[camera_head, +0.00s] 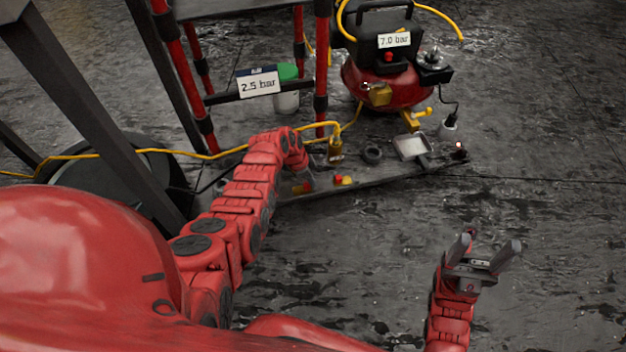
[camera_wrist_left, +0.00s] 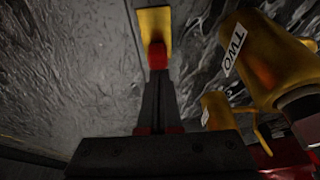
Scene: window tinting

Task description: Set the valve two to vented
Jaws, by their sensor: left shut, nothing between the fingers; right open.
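In the left wrist view a brass valve body (camera_wrist_left: 268,62) with a white label reading TWO is on the right. A smaller brass piece with a white label (camera_wrist_left: 215,112) sits below it. A yellow tab with a red base (camera_wrist_left: 154,28) lies straight beyond the fingertips of my left gripper (camera_wrist_left: 160,78); I cannot tell if they touch. My left gripper is shut and empty. In the head view it is low over the board's front edge (camera_head: 307,183), beside a small red and yellow part (camera_head: 343,180). My right gripper (camera_head: 487,247) is open and empty over the floor.
A red compressor (camera_head: 355,75) labelled 7.0 bar stands at the back. A 2.5 bar sign (camera_head: 258,83) hangs on the red-posted rack. The floor in front is clear.

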